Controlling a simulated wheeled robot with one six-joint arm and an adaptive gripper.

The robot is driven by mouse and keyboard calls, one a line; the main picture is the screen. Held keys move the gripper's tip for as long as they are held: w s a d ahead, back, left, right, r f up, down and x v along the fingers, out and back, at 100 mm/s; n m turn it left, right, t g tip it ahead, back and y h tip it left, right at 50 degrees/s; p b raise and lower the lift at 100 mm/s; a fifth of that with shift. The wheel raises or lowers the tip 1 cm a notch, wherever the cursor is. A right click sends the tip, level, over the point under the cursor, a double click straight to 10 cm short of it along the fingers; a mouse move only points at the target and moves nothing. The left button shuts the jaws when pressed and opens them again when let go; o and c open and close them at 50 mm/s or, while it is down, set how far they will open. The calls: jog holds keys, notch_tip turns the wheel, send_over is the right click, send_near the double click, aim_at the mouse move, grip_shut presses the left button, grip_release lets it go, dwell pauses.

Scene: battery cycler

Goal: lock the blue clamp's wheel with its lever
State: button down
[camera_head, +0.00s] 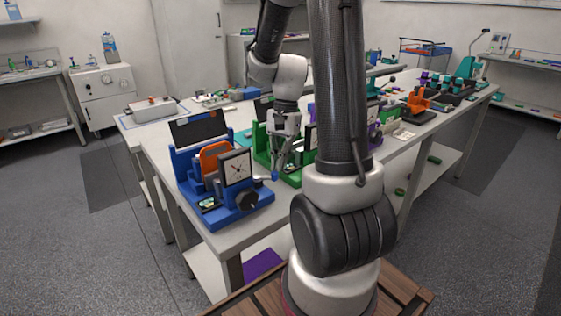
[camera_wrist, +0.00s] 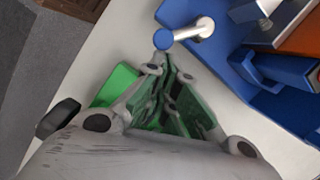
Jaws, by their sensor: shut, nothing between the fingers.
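The blue clamp (camera_head: 232,212) stands at the near left end of the long table, with a black wheel (camera_head: 247,200) on its front face. Its lever (camera_head: 264,178), a short silver rod with a blue tip, sticks out on the right side. The lever also shows in the wrist view (camera_wrist: 190,33), its round blue tip just beyond my fingertips. My gripper (camera_head: 279,169) points down beside the lever, shut and empty; in the wrist view its fingertips (camera_wrist: 165,70) meet close to the blue tip. Whether they touch it I cannot tell. The wheel is not clearly visible in the wrist view.
A green clamp (camera_head: 291,178) stands right behind my gripper, close on its right. More clamps, purple and orange (camera_head: 418,105), line the table to the right. The table's front edge is near.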

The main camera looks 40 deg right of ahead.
jog(key=s+v, duration=0.1)
jog(key=v, duration=0.9)
jog(key=shift+w, duration=0.45)
jog(key=w+n+g+h, duration=0.1)
jog(key=w+n, duration=0.5)
jog(key=shift+d+n, duration=0.15)
jog(key=shift+n, duration=0.15)
jog(key=x, duration=0.9)
jog(key=shift+s+f, duration=0.2)
jog(key=shift+f, duration=0.1)
jog(key=shift+s+a+f, duration=0.15)
jog(key=shift+s+a, duration=0.55)
jog(key=shift+s, duration=0.3)
jog(key=shift+s+a, duration=0.45)
jog(key=shift+s, duration=0.25)
